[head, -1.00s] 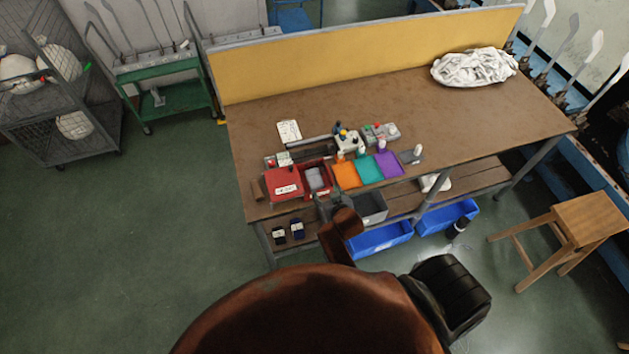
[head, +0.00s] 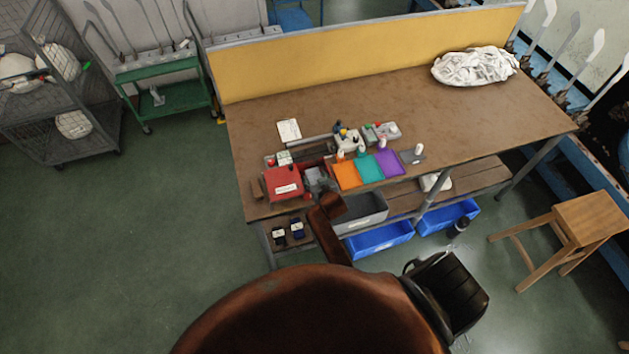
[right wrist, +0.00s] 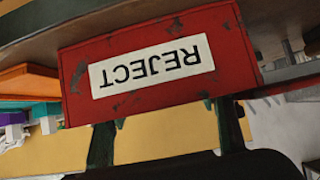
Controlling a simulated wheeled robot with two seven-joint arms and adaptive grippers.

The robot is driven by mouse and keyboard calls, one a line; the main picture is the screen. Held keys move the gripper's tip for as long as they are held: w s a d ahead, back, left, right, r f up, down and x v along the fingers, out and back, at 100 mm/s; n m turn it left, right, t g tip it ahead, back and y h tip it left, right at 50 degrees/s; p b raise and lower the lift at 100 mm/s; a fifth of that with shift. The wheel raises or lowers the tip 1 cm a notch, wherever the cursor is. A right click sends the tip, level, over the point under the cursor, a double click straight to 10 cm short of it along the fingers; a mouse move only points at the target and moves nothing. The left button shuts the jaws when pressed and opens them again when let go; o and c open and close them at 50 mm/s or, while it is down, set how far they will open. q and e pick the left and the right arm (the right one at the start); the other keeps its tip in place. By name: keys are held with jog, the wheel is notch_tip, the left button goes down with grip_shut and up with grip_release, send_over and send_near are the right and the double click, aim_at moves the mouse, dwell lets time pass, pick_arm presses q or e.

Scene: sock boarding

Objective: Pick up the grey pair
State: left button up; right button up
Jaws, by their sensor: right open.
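My left gripper is not in view.
Orange (head: 346,175), teal (head: 368,170) and purple (head: 389,163) trays lie to the right. A grey bin (head: 365,214) sits below. The table's right half is mostly clear.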

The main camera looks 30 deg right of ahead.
jog(key=shift+w+f, duration=0.15)
jog(key=shift+w, duration=0.1)
jog(key=shift+d, duration=0.1)
jog(key=shift+c, duration=0.3)
jog(key=c, duration=0.9)
